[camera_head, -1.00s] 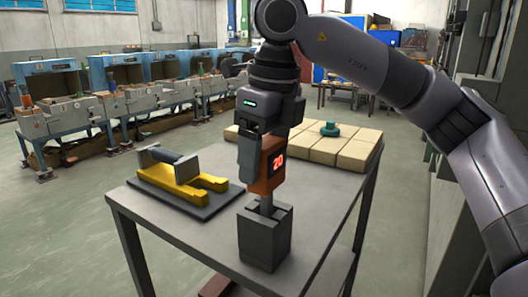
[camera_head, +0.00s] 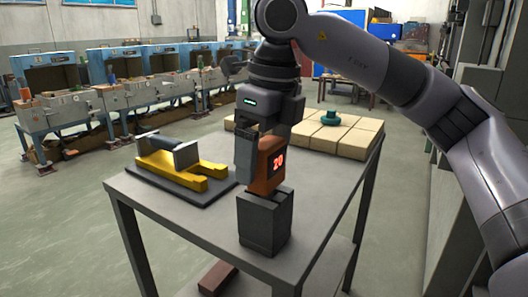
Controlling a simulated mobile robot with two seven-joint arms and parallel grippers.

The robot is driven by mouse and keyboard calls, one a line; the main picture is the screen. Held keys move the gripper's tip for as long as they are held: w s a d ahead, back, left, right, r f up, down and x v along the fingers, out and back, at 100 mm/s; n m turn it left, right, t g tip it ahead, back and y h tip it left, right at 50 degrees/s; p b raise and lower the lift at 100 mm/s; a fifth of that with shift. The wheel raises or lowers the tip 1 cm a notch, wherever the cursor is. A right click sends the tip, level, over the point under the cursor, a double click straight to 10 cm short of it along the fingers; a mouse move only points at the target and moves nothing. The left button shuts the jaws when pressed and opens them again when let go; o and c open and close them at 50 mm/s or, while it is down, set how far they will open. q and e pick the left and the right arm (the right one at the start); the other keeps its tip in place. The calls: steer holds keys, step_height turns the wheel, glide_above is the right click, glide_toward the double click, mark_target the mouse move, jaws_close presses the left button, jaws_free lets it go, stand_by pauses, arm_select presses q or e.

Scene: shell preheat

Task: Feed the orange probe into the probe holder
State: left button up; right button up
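The orange probe (camera_head: 264,178) is upright, with a dark display reading 20. My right gripper (camera_head: 262,150) points down over the table and is shut on the probe. One finger shows along the probe's left side; the other is mostly hidden. The probe holder (camera_head: 264,228) is a dark grey upright block near the table's front edge. The probe's body sits right at the holder's top, and its thin metal shaft is out of sight, apparently down in the holder. Whether the body rests on the rim I cannot tell. My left gripper is not in view.
A yellow cradle with a dark cylinder (camera_head: 182,165) stands on a dark plate at the table's left. Tan blocks (camera_head: 358,144) with a green knob-like piece (camera_head: 330,118) lie at the back right. The grey tabletop (camera_head: 318,185) is bare right of the holder.

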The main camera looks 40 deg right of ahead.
steer(key=shift+o, duration=0.4)
steer(key=r, duration=0.2)
steer(key=r+p, duration=0.1)
steer(key=r, duration=0.4)
steer(key=shift+s+d+r+p, duration=0.1)
steer(key=shift+s+d+p, duration=0.05)
steer(key=shift+s+p, duration=0.25)
